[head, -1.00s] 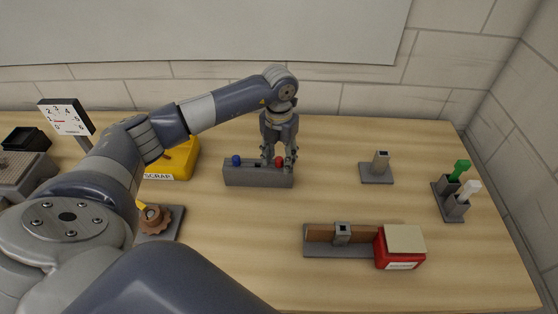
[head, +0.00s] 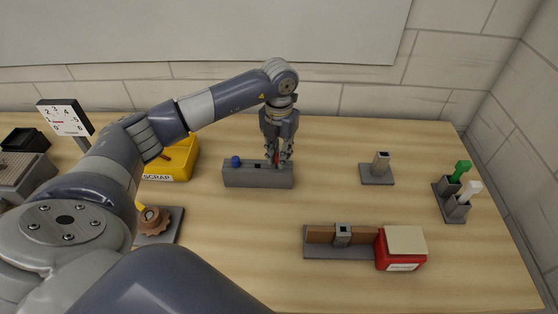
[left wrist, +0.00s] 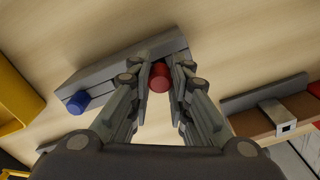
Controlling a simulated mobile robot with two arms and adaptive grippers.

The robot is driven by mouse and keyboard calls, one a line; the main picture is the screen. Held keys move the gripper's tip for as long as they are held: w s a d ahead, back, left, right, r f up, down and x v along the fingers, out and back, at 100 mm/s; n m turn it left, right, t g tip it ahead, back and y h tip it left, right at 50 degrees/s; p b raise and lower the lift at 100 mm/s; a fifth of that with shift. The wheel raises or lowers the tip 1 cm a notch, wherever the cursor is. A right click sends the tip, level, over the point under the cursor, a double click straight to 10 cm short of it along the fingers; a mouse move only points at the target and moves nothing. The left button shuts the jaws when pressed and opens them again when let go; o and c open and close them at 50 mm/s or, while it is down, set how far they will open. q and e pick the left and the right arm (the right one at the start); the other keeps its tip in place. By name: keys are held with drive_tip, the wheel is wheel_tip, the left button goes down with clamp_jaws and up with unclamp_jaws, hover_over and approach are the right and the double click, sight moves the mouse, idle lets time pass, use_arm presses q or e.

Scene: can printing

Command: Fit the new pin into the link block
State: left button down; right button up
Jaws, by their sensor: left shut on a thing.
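My left gripper (head: 278,161) points down above the right part of a long grey rack (head: 255,179). It is shut on a red pin (head: 277,157), whose round end shows between the fingertips in the left wrist view (left wrist: 159,76). I cannot tell whether the pin's lower end is clear of the rack. A blue pin (head: 236,161) stands in the rack's left end. A small grey block with a square hole (head: 342,233), perhaps the link block, sits on a grey fixture at the front with brown pieces on both sides. My right gripper is not in view.
A red box with a beige top (head: 404,240) stands right of the fixture. A grey post with a hole (head: 380,163) stands behind. A holder with green (head: 462,168) and white (head: 473,188) pieces is at the right. A yellow scrap bin (head: 167,170) is at the left. The middle table is clear.

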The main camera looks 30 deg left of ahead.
use_arm(q)
wheel_tip(320, 180, up, 8)
drive_tip(key=shift+r+b, duration=0.2)
drive_tip(key=shift+b, duration=0.75)
wheel_tip(320, 180, up, 7)
drive_tip(key=p, duration=0.5)
drive_tip(key=shift+r, duration=0.15)
drive_tip(key=shift+d, duration=0.15)
